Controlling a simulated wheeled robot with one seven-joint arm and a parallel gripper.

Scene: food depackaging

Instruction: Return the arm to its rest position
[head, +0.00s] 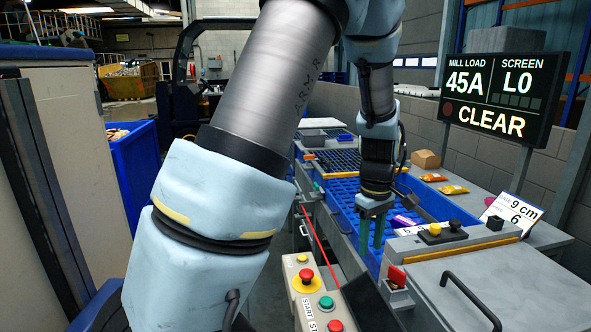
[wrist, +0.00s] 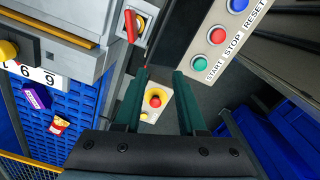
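My arm reaches forward and bends down over the blue grated bed (head: 343,193) in the head view. My gripper (head: 371,248) hangs at its end with two green fingers pointing down. In the wrist view my gripper (wrist: 161,76) has its fingers well apart with nothing held between them. A red stop button on a yellow base (wrist: 155,98) shows in the gap, below the fingers. I cannot tell how far below it is.
A control box (head: 308,290) with buttons stands in front. A grey lid with a black handle (head: 470,300) is at right. A purple packet (wrist: 37,96) and a red-yellow packet (wrist: 59,123) lie on blue grating. A display (head: 503,92) reads CLEAR. A blue bin (head: 135,160) is left.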

